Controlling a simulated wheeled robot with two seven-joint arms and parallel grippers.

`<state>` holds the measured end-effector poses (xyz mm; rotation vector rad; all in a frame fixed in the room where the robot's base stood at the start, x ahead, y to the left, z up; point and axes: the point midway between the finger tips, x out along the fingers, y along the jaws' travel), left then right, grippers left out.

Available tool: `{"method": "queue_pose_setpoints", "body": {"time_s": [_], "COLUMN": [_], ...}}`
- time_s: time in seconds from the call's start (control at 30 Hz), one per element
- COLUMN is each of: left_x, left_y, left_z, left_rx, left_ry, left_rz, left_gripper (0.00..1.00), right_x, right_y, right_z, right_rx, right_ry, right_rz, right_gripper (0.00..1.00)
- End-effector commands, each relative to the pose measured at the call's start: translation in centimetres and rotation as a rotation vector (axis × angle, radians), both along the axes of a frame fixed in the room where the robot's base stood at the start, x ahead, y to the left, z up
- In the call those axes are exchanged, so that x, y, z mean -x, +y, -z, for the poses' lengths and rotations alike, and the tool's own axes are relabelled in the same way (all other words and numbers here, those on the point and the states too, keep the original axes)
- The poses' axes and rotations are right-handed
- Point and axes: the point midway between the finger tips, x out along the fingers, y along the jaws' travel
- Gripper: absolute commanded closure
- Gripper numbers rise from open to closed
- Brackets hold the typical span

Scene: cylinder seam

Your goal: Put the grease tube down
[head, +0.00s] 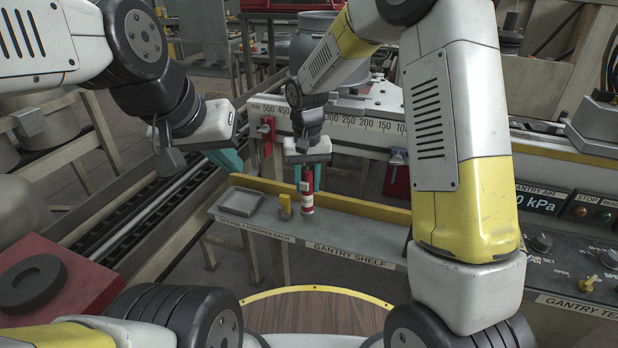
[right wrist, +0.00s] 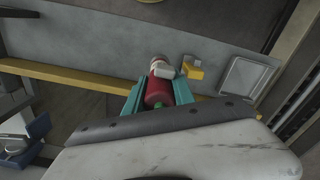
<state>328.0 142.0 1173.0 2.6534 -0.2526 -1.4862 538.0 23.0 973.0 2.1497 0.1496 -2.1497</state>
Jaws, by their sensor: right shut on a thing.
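The grease tube (head: 307,196) is red with a pale band and cap, and is upright over the gantry shelf (head: 345,231). My right gripper (head: 306,180) is shut on it from above, its teal fingers on either side. In the right wrist view the tube (right wrist: 159,91) shows between the teal fingertips (right wrist: 158,95), its pale end towards the grey shelf (right wrist: 100,51). I cannot tell whether its lower end touches the shelf. My left gripper (head: 226,160) hangs away to the left, away from the shelf; its finger gap is not clear.
A small yellow block (head: 285,206) stands close left of the tube, with a shallow grey tray (head: 241,202) further left. A yellow strip (head: 362,208) runs along the shelf's back. The shelf right of the tube is clear. A control panel (head: 570,240) stands at right.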

Motion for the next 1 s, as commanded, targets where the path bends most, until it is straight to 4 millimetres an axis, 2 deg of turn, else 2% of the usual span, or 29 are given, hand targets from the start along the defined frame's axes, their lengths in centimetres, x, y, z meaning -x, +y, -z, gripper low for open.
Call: {"method": "queue_pose_setpoints", "body": {"time_s": [0.1, 0.17, 0.53, 0.57, 0.63, 1.0], "left_x": [0.0, 0.0, 0.0, 0.0, 0.0, 0.0], "left_y": [0.0, 0.0, 0.0, 0.0, 0.0, 0.0], "left_z": [0.0, 0.0, 0.0, 0.0, 0.0, 0.0], "left_rx": [0.000, 0.000, 0.000, 0.000, 0.000, 0.000], "left_ry": [0.000, 0.000, 0.000, 0.000, 0.000, 0.000], "left_rz": [0.000, 0.000, 0.000, 0.000, 0.000, 0.000], "left_gripper": [1.00, 1.00, 1.00, 1.00, 1.00, 1.00], "right_x": [0.1, 0.1, 0.1, 0.1, 0.1, 0.1], "right_y": [-0.1, -0.1, 0.0, -0.1, -0.1, 0.0], "right_z": [1.9, 2.5, 2.8, 2.8, 2.8, 2.5], "right_rx": [0.003, 0.001, 0.000, 0.000, 0.000, 0.000], "right_ry": [0.004, 0.003, 0.001, 0.001, 0.001, 0.000], "right_rz": [0.000, 0.000, 0.000, 0.000, 0.000, 0.001], "right_gripper": [1.00, 1.00, 1.00, 0.64, 0.50, 0.48]}}
